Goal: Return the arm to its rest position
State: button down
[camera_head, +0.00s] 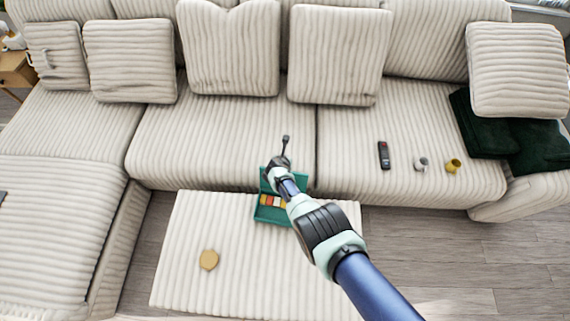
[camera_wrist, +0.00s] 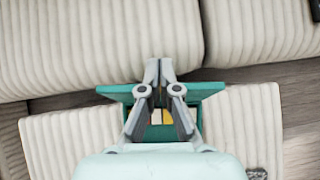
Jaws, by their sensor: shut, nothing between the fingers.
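My arm reaches from the lower right in the head view. My gripper (camera_head: 285,142) is at its end, over the front edge of the sofa seat and the far end of the ottoman. In the wrist view my gripper (camera_wrist: 159,68) is shut, with its fingertips together and nothing between them. A teal box (camera_head: 268,213) stands open on the ottoman below my arm, with red, yellow and pale pieces inside. In the wrist view the teal box (camera_wrist: 212,90) lies behind the fingers, partly hidden by them.
The striped ottoman (camera_head: 190,260) holds a tan rounded object (camera_head: 208,260). On the sofa seat (camera_head: 400,185) lie a dark remote (camera_head: 384,155), a grey-white cup-like object (camera_head: 421,164) and a yellow one (camera_head: 453,166). Dark green cloth (camera_head: 480,130) and cushions (camera_head: 340,55) are farther back.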

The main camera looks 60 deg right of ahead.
jog(key=d+r, duration=0.1)
jog(key=r+p, duration=0.1)
jog(key=d+r, duration=0.1)
jog(key=r, duration=0.1)
jog(key=shift+w+d, duration=0.3)
jog(key=shift+d, duration=0.05)
